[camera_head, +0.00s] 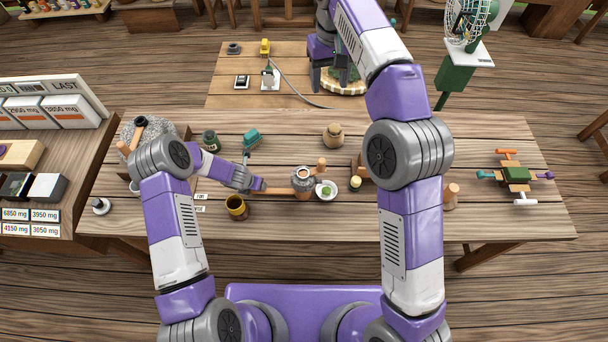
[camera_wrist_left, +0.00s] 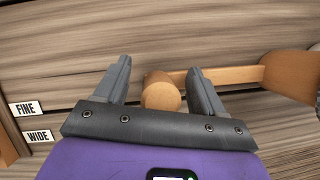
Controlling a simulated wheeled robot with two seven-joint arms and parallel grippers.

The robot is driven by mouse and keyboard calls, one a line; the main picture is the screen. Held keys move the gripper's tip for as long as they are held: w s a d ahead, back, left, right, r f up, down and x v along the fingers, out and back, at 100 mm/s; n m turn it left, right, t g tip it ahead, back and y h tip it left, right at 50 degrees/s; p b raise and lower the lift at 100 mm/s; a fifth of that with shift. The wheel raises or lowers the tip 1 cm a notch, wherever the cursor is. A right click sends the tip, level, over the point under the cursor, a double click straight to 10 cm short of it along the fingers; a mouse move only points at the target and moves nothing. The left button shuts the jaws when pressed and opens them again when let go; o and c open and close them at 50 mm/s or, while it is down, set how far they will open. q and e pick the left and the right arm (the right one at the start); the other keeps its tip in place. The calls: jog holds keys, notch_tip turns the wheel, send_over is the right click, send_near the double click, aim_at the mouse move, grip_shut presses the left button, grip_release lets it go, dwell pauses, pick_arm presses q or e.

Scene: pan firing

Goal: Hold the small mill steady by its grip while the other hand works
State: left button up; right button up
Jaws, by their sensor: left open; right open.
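The small mill (camera_head: 303,182) stands on the table's middle, a grey-topped round body with a wooden crank knob (camera_head: 321,164). Its wooden grip (camera_head: 278,190) sticks out to the left. My left gripper (camera_head: 257,184) is at the grip's end. In the left wrist view, the grip's round end (camera_wrist_left: 162,95) lies between the two open fingers (camera_wrist_left: 158,68), with a thin bar running right to the wooden body (camera_wrist_left: 290,75). Whether a finger touches the grip I cannot tell. My right gripper (camera_head: 328,75) is open at the back, over a round wooden-rimmed thing with green, partly hidden by the arm.
A small white bowl (camera_head: 327,190) with something green stands right beside the mill. FINE (camera_wrist_left: 26,108) and WIDE (camera_wrist_left: 38,136) labels lie left.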

pick_arm(q)
jog(key=v, duration=1.2)
